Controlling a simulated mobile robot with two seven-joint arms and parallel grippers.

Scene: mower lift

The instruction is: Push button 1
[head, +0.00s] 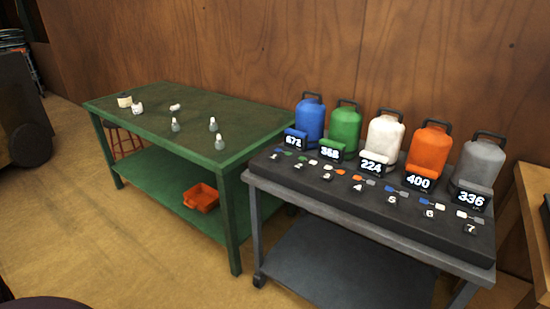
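Button 1 (274,156) is a small dark block with a pale digit, at the left end of a numbered row. The row runs along the front of a black panel (345,198) on a grey cart. Button 2 (299,166) and button 3 (327,177) follow to its right, and the row goes on to button 7 (470,227). Small coloured tag pairs lie just behind the buttons. The digits on the leftmost buttons are small and hard to read. Neither of my grippers is in view.
Blue (310,117), green (345,128), white (384,138), orange (427,149) and grey (478,162) canisters with number displays stand behind the row. A green table (150,148) at left holds small white items; an orange bin (201,198) sits on its shelf.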

